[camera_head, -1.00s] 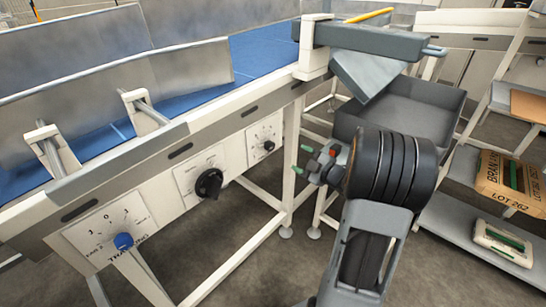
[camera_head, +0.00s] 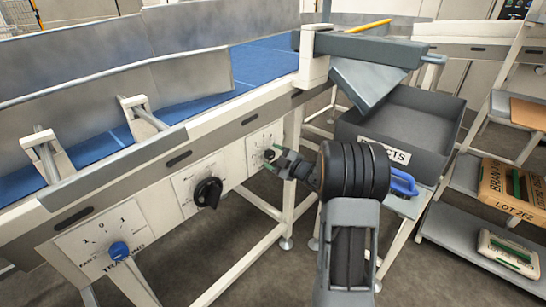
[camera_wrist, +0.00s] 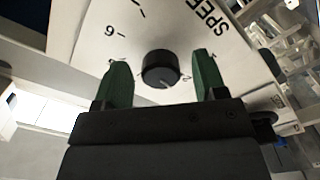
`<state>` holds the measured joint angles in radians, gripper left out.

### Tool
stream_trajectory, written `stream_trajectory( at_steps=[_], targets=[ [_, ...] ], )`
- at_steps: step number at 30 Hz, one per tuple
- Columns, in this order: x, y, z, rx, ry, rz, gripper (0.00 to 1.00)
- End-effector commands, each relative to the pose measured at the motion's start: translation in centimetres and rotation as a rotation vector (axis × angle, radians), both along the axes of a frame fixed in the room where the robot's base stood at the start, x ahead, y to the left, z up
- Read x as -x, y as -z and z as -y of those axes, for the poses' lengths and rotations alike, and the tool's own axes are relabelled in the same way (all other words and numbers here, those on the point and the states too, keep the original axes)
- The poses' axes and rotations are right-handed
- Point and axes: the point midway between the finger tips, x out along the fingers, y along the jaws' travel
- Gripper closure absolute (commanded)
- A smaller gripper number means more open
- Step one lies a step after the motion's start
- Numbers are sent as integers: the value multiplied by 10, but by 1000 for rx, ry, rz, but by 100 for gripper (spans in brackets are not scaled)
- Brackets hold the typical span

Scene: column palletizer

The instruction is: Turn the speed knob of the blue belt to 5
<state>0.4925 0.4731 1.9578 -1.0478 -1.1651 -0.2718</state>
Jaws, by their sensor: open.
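The speed knob (camera_head: 268,154) is a small black dial on the rightmost white panel (camera_head: 255,144) of the blue belt's frame. In the wrist view the round black knob (camera_wrist: 161,67) sits between the two green fingers of my open gripper (camera_wrist: 161,80), with a gap on each side. A pale mark shows at the knob's lower edge, but the number it points to cannot be read surely. The word SPEED is partly visible on the panel, and some scale numbers are hidden or cut off. In the head view my gripper (camera_head: 279,159) is at the knob.
A larger black rotary switch (camera_head: 207,192) and a blue knob (camera_head: 119,251) sit on panels further left. The blue belt (camera_head: 190,103) runs above. A grey bin (camera_head: 410,120) stands at the right, with a blue handle (camera_head: 403,183) nearby. Shelves with sacks (camera_head: 508,190) are far right.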

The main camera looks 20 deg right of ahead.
Motion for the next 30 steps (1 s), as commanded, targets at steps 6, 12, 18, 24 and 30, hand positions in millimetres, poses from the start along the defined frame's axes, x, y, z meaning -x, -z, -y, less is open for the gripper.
stream_trajectory(
  at_steps=[6,12,18,24,30],
  targets=[
    [-8,0,-4,1,1,0,35],
    [-8,0,-4,0,1,-1,35],
    [-8,0,-4,0,0,0,48],
    [-8,0,-4,0,0,0,68],
    [-8,0,1,1,3,1,84]
  ],
)
